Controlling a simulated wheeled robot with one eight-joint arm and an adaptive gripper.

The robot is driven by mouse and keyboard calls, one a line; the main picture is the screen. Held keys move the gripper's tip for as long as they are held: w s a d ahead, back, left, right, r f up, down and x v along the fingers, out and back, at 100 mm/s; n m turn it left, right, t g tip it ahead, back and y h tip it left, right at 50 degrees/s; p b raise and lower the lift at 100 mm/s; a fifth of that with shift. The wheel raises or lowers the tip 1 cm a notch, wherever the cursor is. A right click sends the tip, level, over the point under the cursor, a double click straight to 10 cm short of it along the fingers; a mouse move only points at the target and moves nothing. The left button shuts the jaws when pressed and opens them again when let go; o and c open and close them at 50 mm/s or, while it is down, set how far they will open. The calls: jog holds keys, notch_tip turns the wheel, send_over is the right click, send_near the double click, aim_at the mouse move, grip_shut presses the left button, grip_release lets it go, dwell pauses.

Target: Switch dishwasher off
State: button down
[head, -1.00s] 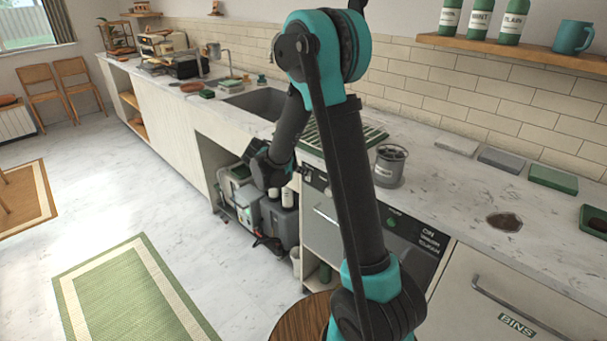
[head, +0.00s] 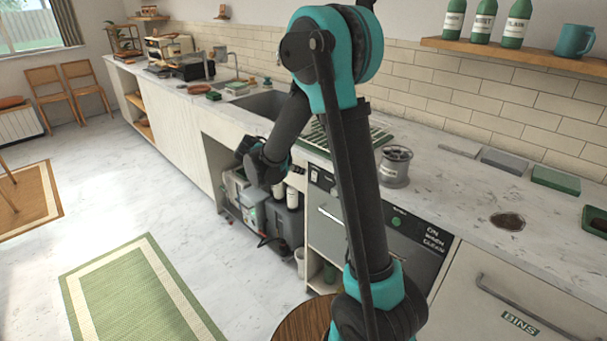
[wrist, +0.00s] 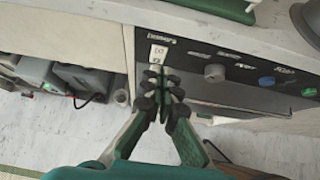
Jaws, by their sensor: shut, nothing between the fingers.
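The dishwasher's dark control panel (wrist: 235,72) runs under the counter edge in the wrist view. At its left end is a small white switch (wrist: 158,53) under a blurred label. I cannot tell which way it is set. Right of it are a grey knob (wrist: 214,73), a blue button (wrist: 267,81) and a green one (wrist: 309,92). My gripper (wrist: 165,76) is shut and empty, its fingertips just below the switch in the picture; contact is unclear. In the head view the dishwasher front (head: 326,232) is partly behind my arm, and the white switch (head: 314,176) shows.
The counter (head: 455,195) overhangs the panel; a metal canister (head: 396,168) and a green rack stand on it. Left of the dishwasher is an open bay with grey machines (head: 285,222) and loose cables. Floor is clear in front of the bay, beside the green rug (head: 140,290).

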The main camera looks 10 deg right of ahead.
jog(key=s+a+r, duration=0.3)
jog(key=a+r, duration=0.1)
jog(key=r, duration=0.2)
jog(key=shift+r, duration=0.2)
